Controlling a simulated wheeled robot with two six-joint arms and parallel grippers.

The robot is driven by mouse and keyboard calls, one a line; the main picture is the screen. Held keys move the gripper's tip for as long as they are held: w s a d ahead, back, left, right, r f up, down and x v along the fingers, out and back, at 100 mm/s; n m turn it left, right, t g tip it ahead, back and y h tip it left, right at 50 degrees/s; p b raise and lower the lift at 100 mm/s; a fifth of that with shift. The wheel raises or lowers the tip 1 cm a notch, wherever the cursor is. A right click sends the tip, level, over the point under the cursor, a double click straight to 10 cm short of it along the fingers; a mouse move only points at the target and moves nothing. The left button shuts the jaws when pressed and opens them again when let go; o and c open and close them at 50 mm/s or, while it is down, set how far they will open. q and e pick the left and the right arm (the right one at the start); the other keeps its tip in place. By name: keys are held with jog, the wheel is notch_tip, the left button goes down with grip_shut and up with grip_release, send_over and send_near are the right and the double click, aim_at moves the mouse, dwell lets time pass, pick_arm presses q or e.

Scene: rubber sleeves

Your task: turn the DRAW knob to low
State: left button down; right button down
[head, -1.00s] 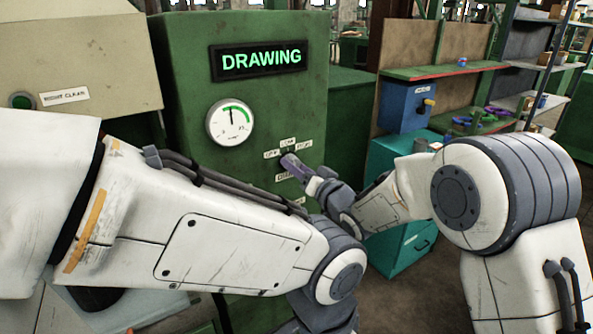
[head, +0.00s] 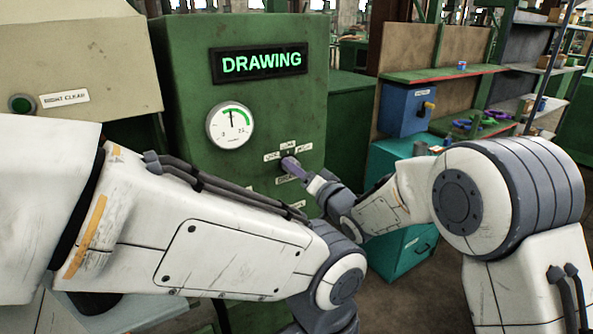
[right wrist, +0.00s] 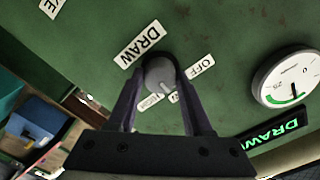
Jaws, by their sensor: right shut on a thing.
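The DRAW knob (right wrist: 160,74) is a grey round knob on the green cabinet. In the right wrist view its pale mark points towards the partly hidden middle label (right wrist: 174,97), between the OFF label (right wrist: 201,67) and another label (right wrist: 150,101). The DRAW label (right wrist: 140,44) is on the opposite side of the knob. My right gripper (head: 289,163) is shut on the knob, with its purple fingers on either side of it; they also show in the right wrist view (right wrist: 160,84). In the head view the fingers mostly hide the knob. My left gripper is out of view.
The green cabinet (head: 185,60) carries a lit DRAWING sign (head: 260,63) and a round white gauge (head: 230,126) above the knob. A blue box (head: 402,108) and a teal cabinet (head: 385,160) stand to the right. My left forearm crosses low in front of the cabinet.

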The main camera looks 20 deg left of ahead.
jog(key=shift+c, duration=1.6)
grip_release()
jog(key=b+v, duration=0.3)
jog(key=v, duration=0.7)
jog(key=shift+d+b, duration=0.2)
jog(key=shift+b, duration=0.15)
jog(key=shift+s, duration=0.15)
jog(key=s+d+f+n+g+h, duration=0.2)
jog(key=s+d+f+g+h, duration=0.1)
jog(key=s+d+f+h, duration=0.4)
jog(key=s+d+f+n+g+h, duration=0.1)
jog(key=s+d+f+g+h, duration=0.35)
jog(key=s, duration=0.45)
jog(key=s+d+f+n+g+h, duration=0.1)
jog(key=s+d, duration=0.2)
jog(key=s, duration=0.4)
jog(key=s+d+f+n+g, duration=0.1)
jog(key=s+d+n+g, duration=0.1)
jog(key=s+d, duration=0.2)
jog(key=s, duration=0.3)
jog(key=shift+d+h, duration=0.2)
jog(key=shift+h, duration=0.15)
